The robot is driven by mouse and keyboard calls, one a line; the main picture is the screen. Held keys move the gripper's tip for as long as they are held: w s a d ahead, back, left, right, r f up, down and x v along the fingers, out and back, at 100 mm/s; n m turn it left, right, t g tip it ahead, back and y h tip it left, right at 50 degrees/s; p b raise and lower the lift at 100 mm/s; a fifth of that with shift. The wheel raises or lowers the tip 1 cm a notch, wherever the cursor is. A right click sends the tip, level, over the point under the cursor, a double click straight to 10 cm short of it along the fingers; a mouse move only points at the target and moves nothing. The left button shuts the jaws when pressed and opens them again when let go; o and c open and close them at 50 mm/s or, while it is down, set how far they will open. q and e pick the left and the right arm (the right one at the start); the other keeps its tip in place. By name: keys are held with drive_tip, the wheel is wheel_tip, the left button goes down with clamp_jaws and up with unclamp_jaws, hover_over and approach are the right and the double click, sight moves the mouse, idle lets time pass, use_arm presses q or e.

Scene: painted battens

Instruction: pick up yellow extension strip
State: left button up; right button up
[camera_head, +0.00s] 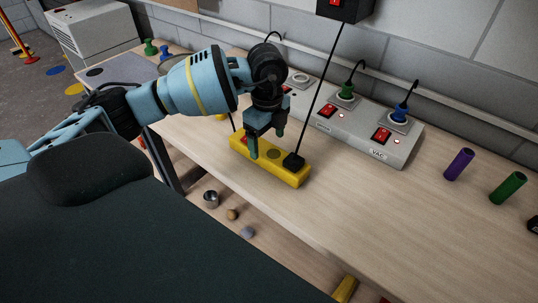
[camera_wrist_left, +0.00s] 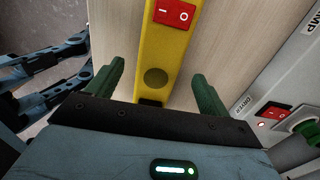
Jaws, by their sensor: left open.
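The yellow extension strip (camera_head: 270,161) lies on the wooden table near its front edge, with a black plug and cable at its right end. My left gripper (camera_head: 266,143) is above the strip and points down. In the left wrist view the strip (camera_wrist_left: 165,52) runs between the two open fingers (camera_wrist_left: 155,85), with a gap on each side. A red rocker switch (camera_wrist_left: 174,13) and a round socket show on it. The gripper partly hides the strip in the head view. My right gripper is not in view.
A grey power panel (camera_head: 345,128) with red switches and plugged-in cords stands behind the strip. A black cable rises from the strip. The table front right of the strip is clear.

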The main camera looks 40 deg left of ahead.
sight(268, 150)
use_arm(q)
wheel_tip(268, 150, down, 4)
drive_tip(key=shift+s+d+f, duration=0.1)
drive_tip(key=shift+f, duration=0.1)
drive_tip(key=c, duration=1.3)
drive_tip(key=shift+r, duration=0.15)
drive_tip(key=shift+r, duration=0.5)
wheel_tip(268, 150, up, 2)
drive_tip(key=shift+r, duration=0.15)
drive_tip(key=s, duration=0.5)
drive_tip(key=s+a+r, duration=0.1)
drive_tip(key=s, duration=0.4)
drive_tip(key=s+a, duration=0.1)
drive_tip(key=s, duration=0.4)
drive_tip(key=shift+s+a+r, duration=0.25)
drive_tip(key=shift+s, duration=0.15)
